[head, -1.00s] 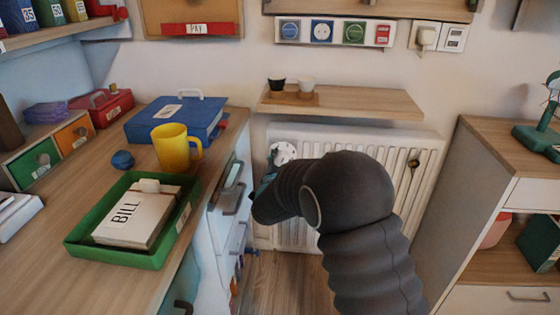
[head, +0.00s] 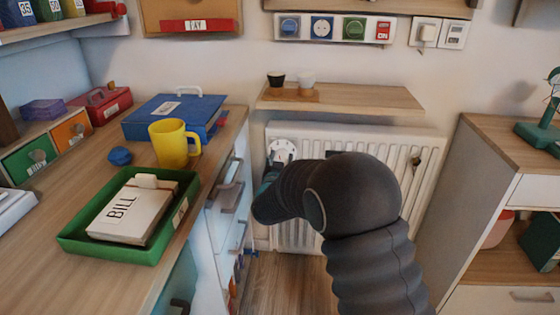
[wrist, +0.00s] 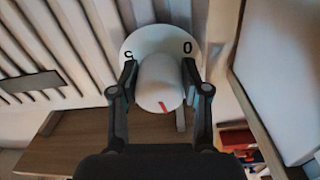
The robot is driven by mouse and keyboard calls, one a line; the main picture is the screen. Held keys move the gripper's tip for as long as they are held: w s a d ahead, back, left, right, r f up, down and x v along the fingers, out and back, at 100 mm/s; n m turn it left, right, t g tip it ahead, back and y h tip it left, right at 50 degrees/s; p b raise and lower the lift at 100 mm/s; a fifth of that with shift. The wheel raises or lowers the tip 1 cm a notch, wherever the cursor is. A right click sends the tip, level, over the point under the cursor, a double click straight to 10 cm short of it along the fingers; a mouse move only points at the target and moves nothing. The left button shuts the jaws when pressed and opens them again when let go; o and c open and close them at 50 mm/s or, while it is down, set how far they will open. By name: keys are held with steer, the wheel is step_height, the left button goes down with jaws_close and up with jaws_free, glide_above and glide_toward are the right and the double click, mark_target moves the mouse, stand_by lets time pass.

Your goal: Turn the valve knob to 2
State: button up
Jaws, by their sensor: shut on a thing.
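The valve knob (wrist: 158,84) is white with a red mark near its lower edge in the wrist view. It sits on a white round dial plate (wrist: 160,42), where a 0 shows at the upper right and what looks like a 5 at the upper left; other numbers are hidden. My gripper (wrist: 160,80) is shut on the knob, one finger on each side. In the head view the dial (head: 282,149) shows at the radiator's upper left, and my gripper (head: 266,183) is mostly hidden behind my dark arm.
The white radiator (head: 350,143) is behind my arm, under a wooden wall shelf (head: 350,98) with two small cups. The desk (head: 100,195) with drawers stands close on the left, holding a green tray (head: 140,255) and yellow mug (head: 170,146). A cabinet (head: 470,165) stands right.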

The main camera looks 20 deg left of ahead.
steer(key=shift+n, duration=1.2)
steer(key=o, duration=1.1)
steer(key=shift+o, duration=0.2)
steer(key=v, duration=1.2)
steer(key=shift+f, duration=0.1)
